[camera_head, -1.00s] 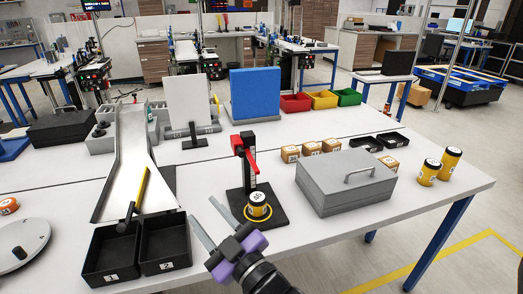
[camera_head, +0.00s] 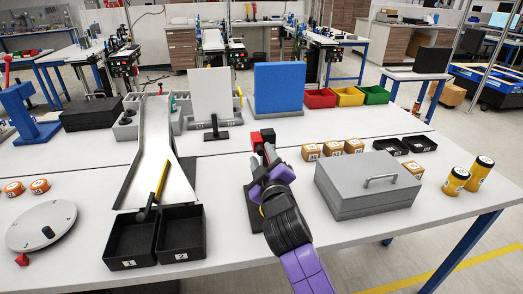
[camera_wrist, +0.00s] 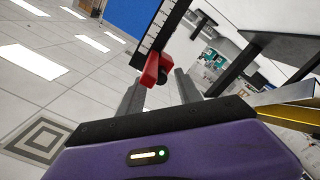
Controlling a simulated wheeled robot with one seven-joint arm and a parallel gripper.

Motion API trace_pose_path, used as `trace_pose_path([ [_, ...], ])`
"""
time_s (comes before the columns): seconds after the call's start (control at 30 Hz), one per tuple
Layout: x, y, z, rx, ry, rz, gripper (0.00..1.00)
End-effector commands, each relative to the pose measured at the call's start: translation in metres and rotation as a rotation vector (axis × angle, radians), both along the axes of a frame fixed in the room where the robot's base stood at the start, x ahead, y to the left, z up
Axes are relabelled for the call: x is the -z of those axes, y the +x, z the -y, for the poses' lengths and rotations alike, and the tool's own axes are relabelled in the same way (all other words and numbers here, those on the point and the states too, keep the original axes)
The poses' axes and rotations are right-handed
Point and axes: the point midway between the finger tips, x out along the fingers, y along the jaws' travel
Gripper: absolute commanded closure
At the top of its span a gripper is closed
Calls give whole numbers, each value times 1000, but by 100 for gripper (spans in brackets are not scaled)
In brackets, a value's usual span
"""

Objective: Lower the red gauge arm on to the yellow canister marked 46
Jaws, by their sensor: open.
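The gauge stand's red arm (camera_head: 257,141) shows just beyond my gripper (camera_head: 266,157) in the head view. In the wrist view a red piece of the gauge (camera_wrist: 151,69) sits at the gap between my two fingertips (camera_wrist: 160,85), near the left one. Behind it rises a dark post with scale marks. My gripper is open; I cannot tell whether either finger touches the red piece. The stand's black base (camera_head: 252,209) shows partly beside my arm. The canister marked 46 is almost wholly hidden behind my gripper in the head view.
A grey lidded case (camera_head: 366,187) stands close right of my arm, with two yellow canisters (camera_head: 468,174) beyond it. Two black bins (camera_head: 181,235) and a chute (camera_head: 154,150) lie to the left. Several small orange boxes (camera_head: 332,148) stand behind the case.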

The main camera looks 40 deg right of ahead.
Motion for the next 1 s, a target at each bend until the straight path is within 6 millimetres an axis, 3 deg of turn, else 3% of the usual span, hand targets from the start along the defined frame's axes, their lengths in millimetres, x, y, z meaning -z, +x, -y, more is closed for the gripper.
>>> trace_pose_path([
  [0.2, -1, 16, 11, -1, 0, 1, 59],
  [0.5, 0, 18, 12, -1, 0, 1, 59],
  [0.7, 0, 17, 12, -1, 0, 1, 98],
  [1.0, 0, 17, 11, -1, 0, 2, 100],
])
